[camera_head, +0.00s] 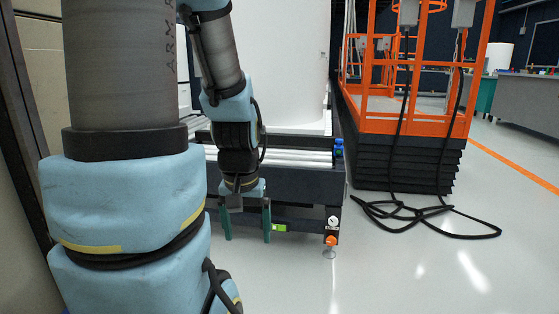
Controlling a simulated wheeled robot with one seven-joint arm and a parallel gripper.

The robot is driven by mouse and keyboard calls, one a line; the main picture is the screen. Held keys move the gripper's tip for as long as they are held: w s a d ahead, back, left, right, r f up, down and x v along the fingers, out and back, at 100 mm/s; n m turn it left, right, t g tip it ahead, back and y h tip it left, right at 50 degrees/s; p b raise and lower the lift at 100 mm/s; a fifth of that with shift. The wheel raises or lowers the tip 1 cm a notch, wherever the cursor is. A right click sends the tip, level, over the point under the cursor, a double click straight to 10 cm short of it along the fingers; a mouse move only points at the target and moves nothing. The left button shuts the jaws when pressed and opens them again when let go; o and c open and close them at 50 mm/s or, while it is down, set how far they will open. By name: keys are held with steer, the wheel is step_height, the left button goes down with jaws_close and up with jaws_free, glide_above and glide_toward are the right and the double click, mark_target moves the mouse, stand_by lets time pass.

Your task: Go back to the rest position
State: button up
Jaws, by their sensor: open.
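My gripper (247,238) hangs down at the end of my blue-and-grey arm, left of the middle of the picture. Its two dark green fingers are spread apart with nothing between them. It shows in front of a dark cart frame (305,180) with light rollers on top. A large white tank (285,75) stands upright on those rollers behind my arm. My arm hides the left part of the tank and of the cart.
An orange-railed lift platform (412,122) on a black folded base stands right of the cart. Black cables (420,212) hang from it and lie looped on the floor. A grey bench (530,105) is at the far right. The shiny floor (430,275) at front right is clear.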

step_height(320, 180, up, 38)
steer(key=p, duration=3.7)
steer(key=shift+w+p, duration=0.15)
steer(key=shift+p, duration=0.15)
